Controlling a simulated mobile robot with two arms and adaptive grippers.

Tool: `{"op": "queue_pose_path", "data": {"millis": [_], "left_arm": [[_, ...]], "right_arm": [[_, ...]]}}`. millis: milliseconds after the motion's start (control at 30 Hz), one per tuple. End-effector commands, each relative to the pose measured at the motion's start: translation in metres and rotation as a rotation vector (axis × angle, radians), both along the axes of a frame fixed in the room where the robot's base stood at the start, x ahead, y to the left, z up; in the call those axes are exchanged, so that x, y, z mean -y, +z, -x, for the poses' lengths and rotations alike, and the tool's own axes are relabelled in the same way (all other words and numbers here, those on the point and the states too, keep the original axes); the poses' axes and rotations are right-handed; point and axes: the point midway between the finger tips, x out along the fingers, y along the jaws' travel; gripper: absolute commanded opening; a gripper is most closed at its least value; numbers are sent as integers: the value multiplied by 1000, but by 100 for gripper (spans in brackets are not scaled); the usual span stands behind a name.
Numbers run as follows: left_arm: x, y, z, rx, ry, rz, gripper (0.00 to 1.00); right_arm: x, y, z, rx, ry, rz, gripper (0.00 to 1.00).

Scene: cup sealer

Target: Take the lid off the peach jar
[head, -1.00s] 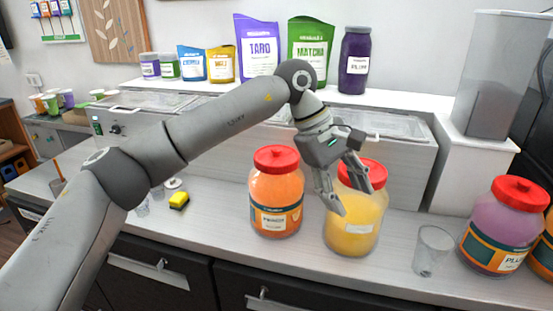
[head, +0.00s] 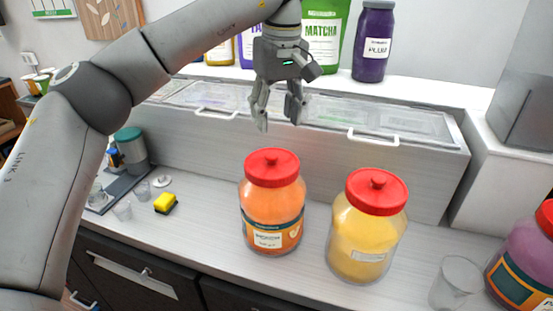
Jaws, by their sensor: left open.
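The peach jar (head: 272,200) stands upright on the counter, orange inside, with a label on its front. Its red lid (head: 272,167) with a knob is on top. My left gripper (head: 279,124) is open and empty, pointing down above the lid and apart from it. My right gripper is not in view.
A yellow jar (head: 365,235) with a red lid stands just right of the peach jar. A clear cup (head: 455,282) and a purple jar (head: 522,262) are further right. Behind is a topping bin unit (head: 330,165) with handles, and a shelf with bags.

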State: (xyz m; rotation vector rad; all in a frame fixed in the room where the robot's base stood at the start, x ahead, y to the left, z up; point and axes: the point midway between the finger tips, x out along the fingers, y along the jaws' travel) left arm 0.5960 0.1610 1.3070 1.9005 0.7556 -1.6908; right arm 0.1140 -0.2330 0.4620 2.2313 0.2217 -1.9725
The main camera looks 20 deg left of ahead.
Motion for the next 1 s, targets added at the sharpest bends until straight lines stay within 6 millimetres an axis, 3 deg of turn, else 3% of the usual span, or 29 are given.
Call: {"op": "queue_pose_path", "data": {"millis": [200, 333, 467, 700, 1000], "left_arm": [[-3, -32, -2, -2, 0, 1, 51], [-3, -41, -3, -1, 0, 2, 51], [-6, -54, -3, -3, -1, 1, 51], [-9, -87, -4, -1, 0, 2, 51], [-8, -92, -5, 1, -1, 3, 49]], "right_arm": [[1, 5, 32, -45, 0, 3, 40], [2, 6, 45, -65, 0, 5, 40], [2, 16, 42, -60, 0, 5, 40], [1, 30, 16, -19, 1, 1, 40], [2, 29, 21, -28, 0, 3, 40]]}}
